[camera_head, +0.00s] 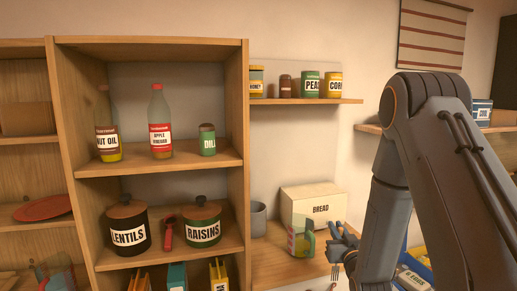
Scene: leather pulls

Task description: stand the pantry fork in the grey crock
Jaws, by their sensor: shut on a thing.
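The grey crock (259,220) stands upright on the wooden counter, beside the right side of the tall shelf unit. Its inside cannot be seen from here. My gripper (340,246) is to the right of the crock, in front of the bread box and apart from the crock. It is shut on the pantry fork (335,272), a small grey shape whose tines seem to hang below the fingers. The rest of the fork is hard to tell from the gripper.
The shelf unit (240,150) bounds the left; a shelf with tins (310,100) is above. Counter (285,268) shows bare in front.

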